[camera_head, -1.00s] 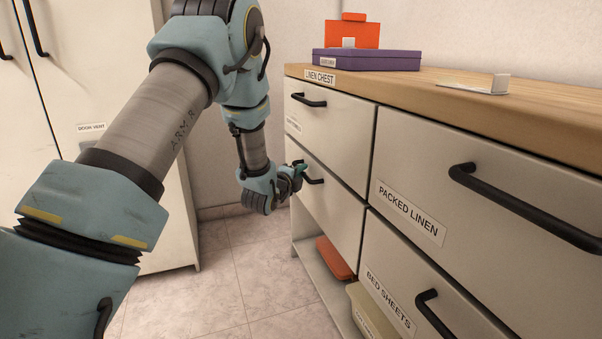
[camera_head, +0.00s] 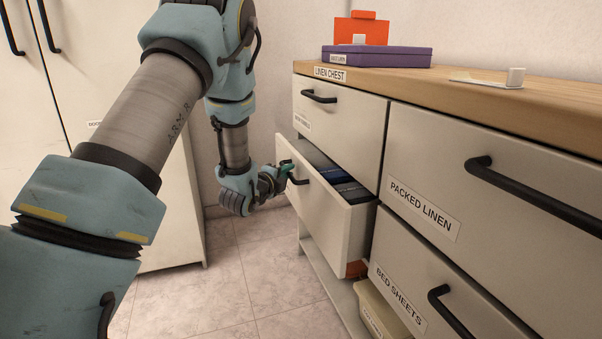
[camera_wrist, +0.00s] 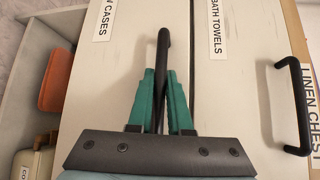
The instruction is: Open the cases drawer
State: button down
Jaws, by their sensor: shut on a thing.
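The cases drawer (camera_head: 325,215) is the lower left drawer of the linen chest. It stands partly pulled out, and dark folded items (camera_head: 345,188) show inside it. In the wrist view its front (camera_wrist: 132,70) carries a label of which "CASES" (camera_wrist: 104,18) is readable. My gripper (camera_head: 286,168) is at the drawer's black handle (camera_head: 298,179). In the wrist view the green fingers of my gripper (camera_wrist: 160,90) are shut on this handle (camera_wrist: 163,50), one finger on each side of it.
The bath towels drawer (camera_head: 335,125) above is shut. The packed linen drawer (camera_head: 480,190) and the bed sheets drawer (camera_head: 400,270) on the right are shut. Free floor (camera_head: 235,270) lies in front.

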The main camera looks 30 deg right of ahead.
jog(key=w+a+b, duration=0.2)
jog(key=a, duration=1.7)
jog(key=shift+b, duration=0.4)
jog(key=shift+w, duration=0.1)
jog(key=c, duration=0.8)
grip_release()
jog(key=shift+c, duration=0.2)
jog(key=p+v, duration=0.1)
jog(key=v, duration=0.9)
jog(key=shift+a, duration=0.3)
jog(key=shift+r, duration=0.1)
